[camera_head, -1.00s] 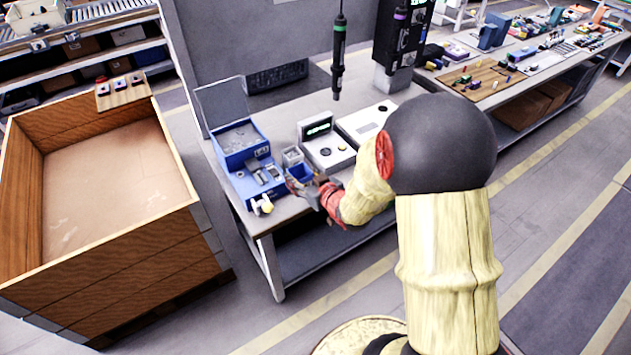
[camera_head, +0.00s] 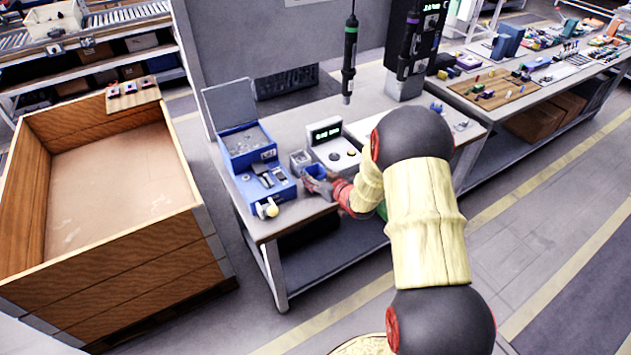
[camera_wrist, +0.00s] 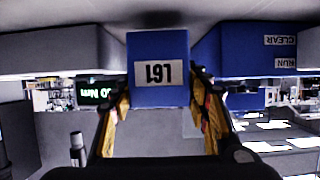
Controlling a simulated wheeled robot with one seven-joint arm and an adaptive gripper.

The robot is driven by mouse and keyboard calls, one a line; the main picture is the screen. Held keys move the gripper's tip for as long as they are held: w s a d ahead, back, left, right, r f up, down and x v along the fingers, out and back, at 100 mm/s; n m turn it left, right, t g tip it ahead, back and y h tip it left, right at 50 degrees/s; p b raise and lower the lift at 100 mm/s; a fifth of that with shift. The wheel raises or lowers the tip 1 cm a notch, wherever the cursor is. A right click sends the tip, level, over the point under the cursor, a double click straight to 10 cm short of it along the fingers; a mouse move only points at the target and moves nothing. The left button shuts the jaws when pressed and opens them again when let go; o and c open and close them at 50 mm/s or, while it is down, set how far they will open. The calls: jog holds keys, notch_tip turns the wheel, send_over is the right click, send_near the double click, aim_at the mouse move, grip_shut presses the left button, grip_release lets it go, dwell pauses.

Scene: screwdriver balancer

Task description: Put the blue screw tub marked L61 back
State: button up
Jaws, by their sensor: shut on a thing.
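The blue screw tub (camera_wrist: 158,52) shows large in the wrist view, its white label reading L61 upside down. In the head view the tub (camera_head: 315,174) is small at the front edge of the bench, right of the blue machine and just in front of a grey tub (camera_head: 299,160). My gripper (camera_wrist: 160,100) is shut on the tub, one finger along each side. In the head view my gripper (camera_head: 328,188) partly covers it. I cannot tell whether the tub touches the bench.
A white unit with a green display (camera_head: 330,146) stands behind right. A screwdriver (camera_head: 349,60) hangs above. A large wooden crate (camera_head: 120,250) stands left of the bench.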

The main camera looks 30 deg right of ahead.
jog(key=shift+f, duration=0.8)
jog(key=shift+f+b, duration=0.25)
jog(key=shift+b, duration=0.05)
jog(key=o, duration=1.4)
jog(key=shift+c, duration=0.2)
jog(key=shift+r, duration=0.15)
